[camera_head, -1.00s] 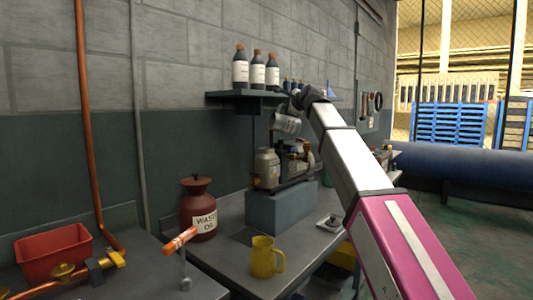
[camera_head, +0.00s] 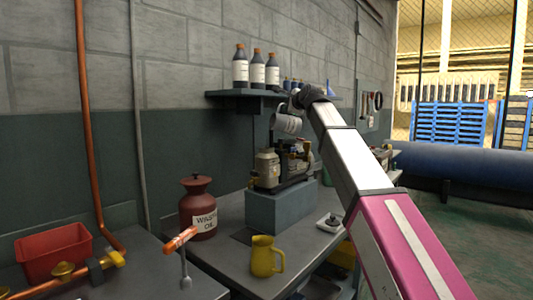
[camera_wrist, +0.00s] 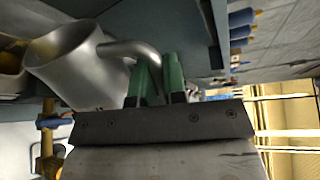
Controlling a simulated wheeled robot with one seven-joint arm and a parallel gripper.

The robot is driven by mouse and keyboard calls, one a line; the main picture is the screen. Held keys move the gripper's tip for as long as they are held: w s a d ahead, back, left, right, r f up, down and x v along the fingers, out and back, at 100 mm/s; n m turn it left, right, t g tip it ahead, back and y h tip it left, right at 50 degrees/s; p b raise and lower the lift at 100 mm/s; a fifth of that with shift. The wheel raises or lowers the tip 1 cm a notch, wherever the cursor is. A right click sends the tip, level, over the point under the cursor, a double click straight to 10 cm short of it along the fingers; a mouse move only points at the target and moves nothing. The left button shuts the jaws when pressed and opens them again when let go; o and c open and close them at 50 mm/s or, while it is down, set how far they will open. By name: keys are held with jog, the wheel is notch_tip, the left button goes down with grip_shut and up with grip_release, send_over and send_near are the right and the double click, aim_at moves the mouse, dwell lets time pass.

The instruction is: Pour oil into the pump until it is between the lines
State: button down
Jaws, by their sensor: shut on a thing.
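My gripper (camera_wrist: 157,82) is shut on the handle of a grey metal jug (camera_wrist: 82,66), with its green fingers on either side of the handle. In the head view the jug (camera_head: 284,123) hangs tilted just above the pump (camera_head: 268,166), apart from it. The pump sits on a blue-grey block (camera_head: 277,207) on the bench. The fingers are hidden behind my arm in the head view. The jug's contents, any stream of oil and the pump's level lines cannot be made out.
A shelf (camera_head: 228,94) with three dark bottles (camera_head: 257,70) is on the wall behind the jug. A red waste oil can (camera_head: 197,190) and a yellow jug (camera_head: 263,257) stand on the bench. A red bin (camera_head: 52,254) and copper pipework are at the left.

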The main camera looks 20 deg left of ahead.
jog(key=shift+s+a+f+n+p, duration=0.1)
jog(key=shift+s+a+n+p, duration=0.15)
jog(key=shift+a+n+p, duration=0.15)
dwell(2.2)
jog(key=shift+w+d+r+m, duration=0.25)
jog(key=shift+w+d+m, duration=0.6)
jog(key=shift+d+m, duration=0.35)
jog(key=shift+y, duration=0.3)
jog(key=shift+w+d+m, duration=0.25)
jog(key=shift+d+m, duration=0.1)
jog(key=shift+m, duration=0.65)
jog(key=shift+r+g, duration=0.2)
jog(key=shift+g, duration=0.1)
jog(key=shift+r, duration=0.1)
